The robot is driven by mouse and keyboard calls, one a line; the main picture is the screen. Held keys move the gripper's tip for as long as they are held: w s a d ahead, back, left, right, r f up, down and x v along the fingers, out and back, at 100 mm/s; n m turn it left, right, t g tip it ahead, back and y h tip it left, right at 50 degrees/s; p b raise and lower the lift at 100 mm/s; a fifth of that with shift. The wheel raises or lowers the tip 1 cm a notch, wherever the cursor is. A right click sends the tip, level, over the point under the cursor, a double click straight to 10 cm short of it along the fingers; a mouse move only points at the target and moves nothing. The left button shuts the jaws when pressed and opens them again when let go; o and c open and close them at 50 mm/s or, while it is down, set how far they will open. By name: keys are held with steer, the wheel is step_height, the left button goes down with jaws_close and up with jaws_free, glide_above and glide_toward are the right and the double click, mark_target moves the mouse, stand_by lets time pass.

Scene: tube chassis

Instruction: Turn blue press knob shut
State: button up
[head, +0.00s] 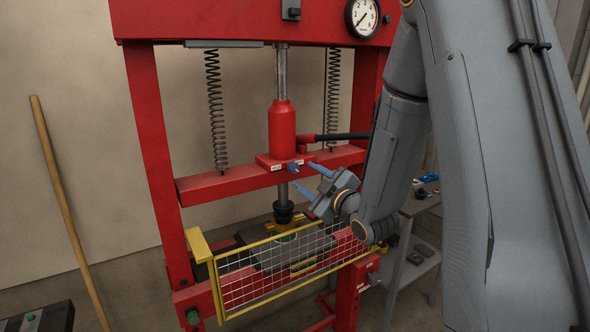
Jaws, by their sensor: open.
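The blue press knob (293,167) is small and sits on the front of the red block at the base of the red jack cylinder (282,130), on the press's middle crossbeam. My gripper (307,179) reaches in from the right with its two blue-tipped fingers spread apart. The upper finger is right of the knob and the lower finger is just below it. The fingers look close to the knob, but I cannot tell whether they touch it. Nothing is seen between them.
A yellow-framed mesh guard (280,272) stands low in front of the press bed. Red uprights (152,150) flank the work area, with springs (215,110) hanging above the beam. A wooden pole (68,205) leans at left. A bench (415,207) with small items stands at right.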

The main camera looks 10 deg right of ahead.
mark_target(295, 169)
steer(key=p+x, duration=0.2)
steer(key=x, duration=0.5)
steer(key=shift+w+a, duration=0.1)
steer(key=shift+w, duration=0.05)
steer(key=c, duration=1)
